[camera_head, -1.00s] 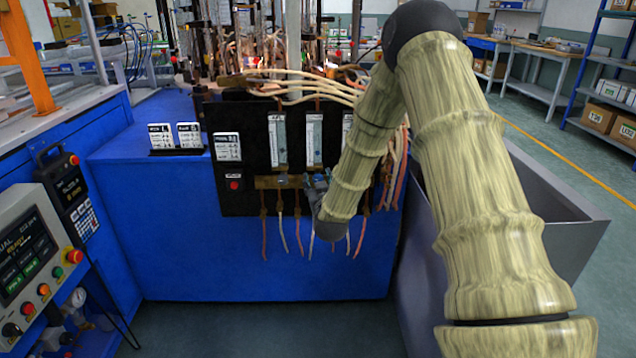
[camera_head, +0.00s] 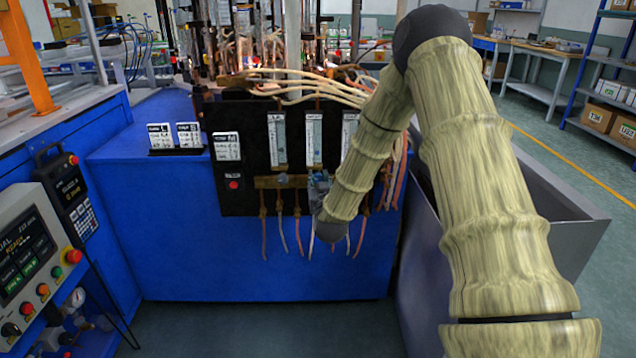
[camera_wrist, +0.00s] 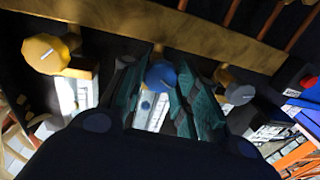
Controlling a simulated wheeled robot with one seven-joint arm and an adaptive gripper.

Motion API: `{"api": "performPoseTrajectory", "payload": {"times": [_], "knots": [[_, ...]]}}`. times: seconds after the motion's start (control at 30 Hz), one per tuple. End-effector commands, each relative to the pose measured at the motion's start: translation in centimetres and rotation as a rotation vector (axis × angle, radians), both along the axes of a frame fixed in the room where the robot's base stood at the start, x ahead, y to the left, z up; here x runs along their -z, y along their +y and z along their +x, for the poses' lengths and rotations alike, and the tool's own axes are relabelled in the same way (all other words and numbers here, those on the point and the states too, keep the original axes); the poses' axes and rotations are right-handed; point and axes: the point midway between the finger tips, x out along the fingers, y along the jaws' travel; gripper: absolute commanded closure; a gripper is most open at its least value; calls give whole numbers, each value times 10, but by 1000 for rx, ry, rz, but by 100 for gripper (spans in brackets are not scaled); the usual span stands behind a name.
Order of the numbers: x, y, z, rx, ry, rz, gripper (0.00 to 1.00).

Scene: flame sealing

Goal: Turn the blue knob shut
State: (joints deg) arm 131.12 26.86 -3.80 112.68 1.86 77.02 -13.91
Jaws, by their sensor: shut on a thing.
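The blue knob (camera_wrist: 160,76) is in the middle of the wrist view, below the brass bar (camera_wrist: 160,22). My gripper (camera_wrist: 161,90) has one teal finger on each side of the knob and is shut on it. A small pale line shows on the knob's face. In the head view my gripper (camera_head: 318,186) is at the brass bar on the black panel. There the wrist hides most of the fingers, and I cannot make out the blue knob.
A yellow knob (camera_wrist: 46,54) is left of my gripper and a grey knob (camera_wrist: 235,88) is close on its right. Flow meters (camera_head: 277,140) stand above the bar on the black panel (camera_head: 246,118). Hoses (camera_head: 281,235) hang below. A grey bin (camera_head: 570,225) is at right.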

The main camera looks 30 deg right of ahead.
Motion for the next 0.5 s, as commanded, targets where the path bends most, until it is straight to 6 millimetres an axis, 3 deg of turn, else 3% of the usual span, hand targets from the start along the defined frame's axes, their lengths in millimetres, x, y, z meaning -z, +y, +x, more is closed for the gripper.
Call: {"api": "performPoseTrajectory", "payload": {"times": [0.5], "knots": [[2, 0, 0, 1, -255, 414, 94]]}}
